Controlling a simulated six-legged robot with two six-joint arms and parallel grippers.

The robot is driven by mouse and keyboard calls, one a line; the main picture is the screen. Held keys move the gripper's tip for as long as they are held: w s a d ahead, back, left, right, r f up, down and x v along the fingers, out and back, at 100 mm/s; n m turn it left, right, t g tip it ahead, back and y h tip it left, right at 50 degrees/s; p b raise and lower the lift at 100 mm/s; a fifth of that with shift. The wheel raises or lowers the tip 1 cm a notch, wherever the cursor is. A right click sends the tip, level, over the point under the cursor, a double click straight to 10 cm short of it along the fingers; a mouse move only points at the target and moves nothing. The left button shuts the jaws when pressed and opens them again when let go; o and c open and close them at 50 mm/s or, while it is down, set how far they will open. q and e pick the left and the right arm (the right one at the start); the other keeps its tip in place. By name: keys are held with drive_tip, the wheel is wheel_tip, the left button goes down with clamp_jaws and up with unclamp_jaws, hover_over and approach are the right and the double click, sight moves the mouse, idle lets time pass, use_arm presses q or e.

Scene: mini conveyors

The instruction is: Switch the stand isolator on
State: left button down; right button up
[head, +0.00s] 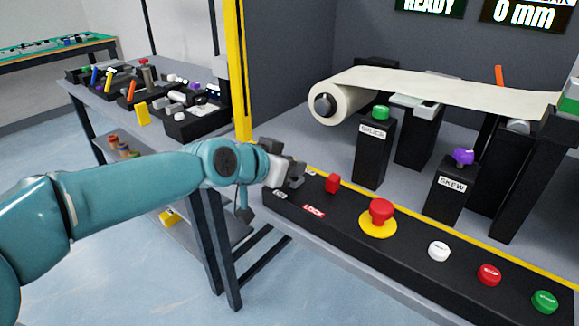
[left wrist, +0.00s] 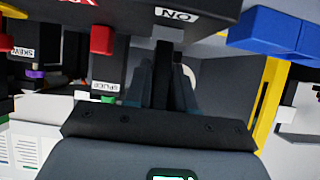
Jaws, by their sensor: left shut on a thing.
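The stand isolator sits at the left end of the black control panel (head: 408,238), beside a red block (head: 333,183) and a red LOCK label (head: 313,211). My left gripper (head: 291,173) is at that end and covers most of the isolator in the head view. In the left wrist view, my left gripper (left wrist: 163,92) is shut on a dark upright handle (left wrist: 162,62). An ON label (left wrist: 177,14) shows on the dark face by it. The handle's exact angle is hard to tell. My right gripper is out of view.
A red mushroom button (head: 381,209) on a yellow base and white (head: 438,251), red (head: 489,275) and green (head: 544,301) buttons line the panel. SPLICE (head: 374,148) and SKEW (head: 451,188) posts stand behind. A yellow post (head: 237,70) rises near my arm. A cluttered bench stands left.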

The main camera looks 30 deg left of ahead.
use_arm(q)
drive_tip(key=shift+r, duration=0.1)
drive_tip(key=c, duration=1)
unclamp_jaws()
drive_tip(key=shift+c, duration=0.2)
drive_tip(key=p+v, duration=0.1)
drive_tip(key=v, duration=1.5)
drive_tip(key=shift+s, duration=0.15)
drive_tip(key=shift+a, duration=0.1)
